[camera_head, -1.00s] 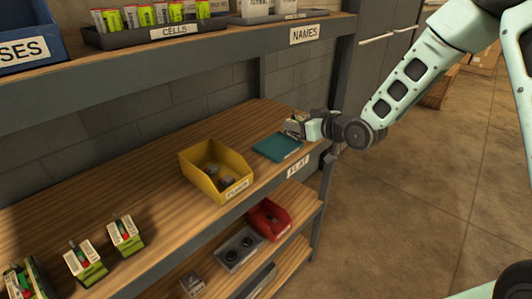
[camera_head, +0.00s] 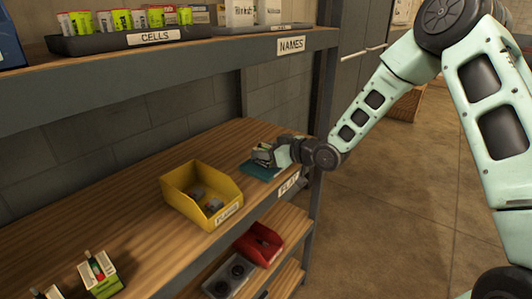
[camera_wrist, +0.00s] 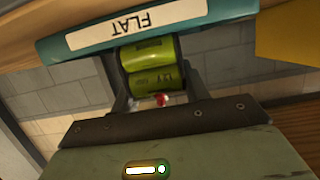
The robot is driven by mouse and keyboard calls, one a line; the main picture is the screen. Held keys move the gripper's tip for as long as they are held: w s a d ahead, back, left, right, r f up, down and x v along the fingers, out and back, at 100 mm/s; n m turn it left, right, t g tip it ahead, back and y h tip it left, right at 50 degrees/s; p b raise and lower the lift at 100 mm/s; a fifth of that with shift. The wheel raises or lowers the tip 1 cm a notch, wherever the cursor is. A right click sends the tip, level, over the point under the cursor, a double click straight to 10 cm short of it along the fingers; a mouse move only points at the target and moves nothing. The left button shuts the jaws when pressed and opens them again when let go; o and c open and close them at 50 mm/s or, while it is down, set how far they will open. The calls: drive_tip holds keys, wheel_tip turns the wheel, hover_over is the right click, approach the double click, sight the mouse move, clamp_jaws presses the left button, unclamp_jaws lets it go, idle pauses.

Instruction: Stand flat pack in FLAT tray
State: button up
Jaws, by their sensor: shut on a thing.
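The teal FLAT tray (camera_head: 258,171) lies on the wooden shelf near its right end, partly covered by my gripper. In the wrist view the tray's edge (camera_wrist: 210,22) with its FLAT label spans the top. My gripper (camera_head: 268,153) is over the tray and shut on the flat pack (camera_head: 261,155). In the wrist view the pack (camera_wrist: 152,68) shows as green cells between the two fingers, with a small red spot below. The pack overlaps the tray edge in that view. I cannot tell whether it touches the tray floor.
A yellow bin (camera_head: 188,183) with grey parts stands left of the tray. More packs (camera_head: 98,274) stand at the lower left. A red bin (camera_head: 255,250) sits on the shelf below. The upper shelf (camera_head: 200,70) overhangs with a CELLS tray (camera_head: 120,40).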

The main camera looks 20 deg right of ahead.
drive_tip(key=shift+f, duration=0.35)
drive_tip(key=shift+f, duration=0.1)
drive_tip(key=o, duration=1.3)
drive_tip(key=shift+c, duration=0.2)
